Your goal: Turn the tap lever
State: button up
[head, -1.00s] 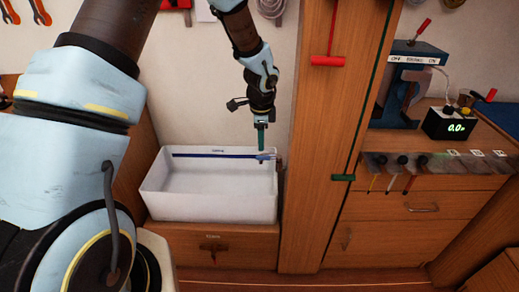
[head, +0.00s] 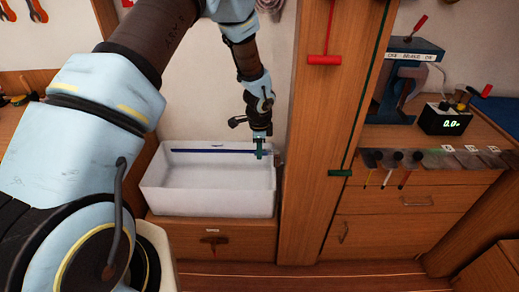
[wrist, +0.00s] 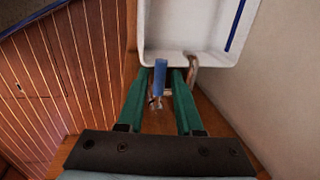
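The tap lever is a small blue bar (wrist: 159,76) at the edge of the white basin (head: 160,205), which also shows in the wrist view (wrist: 165,52). My gripper (head: 259,152) has reached down to the basin's right end. In the wrist view its two green fingers (wrist: 160,73) stand apart, one on either side of the blue lever, with a gap visible on each side. A brownish metal tap pipe (wrist: 192,68) curves over the basin edge, just right of the lever. In the head view the lever is hidden or too small to tell from the gripper.
A wooden post (head: 305,180) stands close to the right of the basin, with a red T-handle (head: 325,60) on it. A drawer front (head: 225,238) lies below the basin. A workbench with a digital display box (head: 446,119) is farther right.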

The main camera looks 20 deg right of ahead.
grip_shut()
dwell(1.1)
